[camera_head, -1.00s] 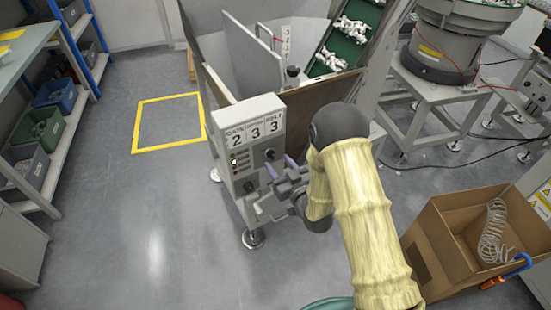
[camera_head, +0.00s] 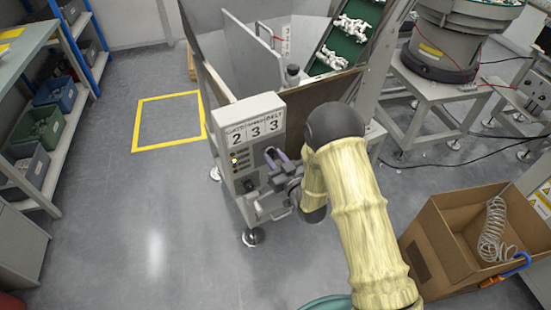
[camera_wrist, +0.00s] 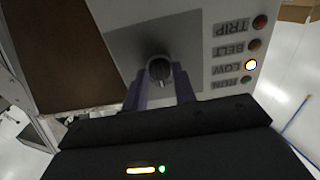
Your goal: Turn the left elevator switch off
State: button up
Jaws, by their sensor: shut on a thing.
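The grey control box (camera_head: 265,112) stands on the front of the hopper machine, with a sign reading 2, 3, 3 on its upper face. My gripper (camera_head: 273,155) is at the upper right of its panel. In the wrist view, my gripper's purple fingers (camera_wrist: 160,84) are closed around a dark rotary switch (camera_wrist: 158,69) on a grey plate. The switch's exact pointer angle is hard to read.
Indicator lamps marked TRIP, BELT, LOW and RUN line the panel; the LOW lamp (camera_wrist: 251,65) glows. A cardboard box (camera_head: 440,262) stands on the floor at right. A shelf (camera_head: 70,120) stands at left. The floor left of the machine is clear.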

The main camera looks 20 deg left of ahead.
jog(key=n+b, duration=0.4)
jog(key=shift+f, duration=0.2)
jog(key=n+b, duration=0.2)
jog(key=shift+n, duration=0.4)
jog(key=shift+r+n+b, duration=0.15)
jog(key=shift+n+b, duration=0.85)
jog(key=shift+n, duration=0.1)
jog(key=o, duration=1)
